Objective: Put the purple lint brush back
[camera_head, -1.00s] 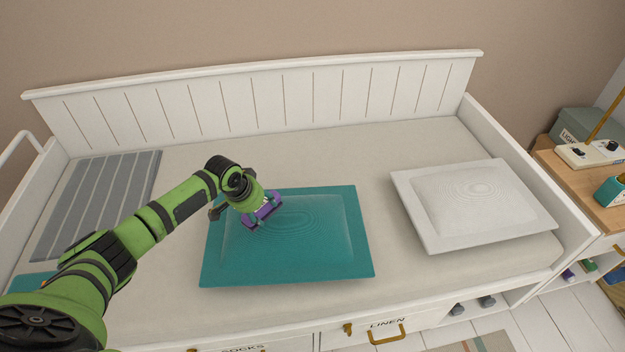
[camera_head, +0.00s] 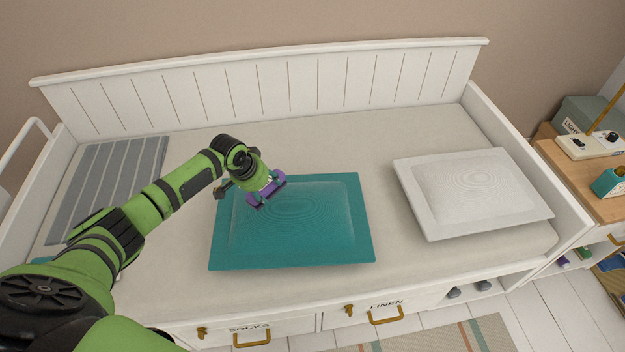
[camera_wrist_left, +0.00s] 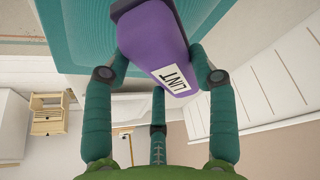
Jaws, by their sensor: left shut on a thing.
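The purple lint brush (camera_head: 266,190) is held in my left gripper (camera_head: 262,183) above the left part of the teal pillow (camera_head: 330,243) on the daybed. In the left wrist view the purple brush (camera_wrist_left: 152,42) sits between the fingers of my left gripper (camera_wrist_left: 160,70), which are shut on it. Its white "LINT" label faces the camera. My right gripper is not in view.
A white pillow (camera_head: 480,195) lies on the right of the daybed (camera_head: 400,132), and a striped grey blanket (camera_head: 110,185) on the left. Drawers labelled SOCKS (camera_head: 250,329) and LINEN (camera_head: 385,306) are in front. A wooden-topped side unit (camera_head: 585,178) stands at right.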

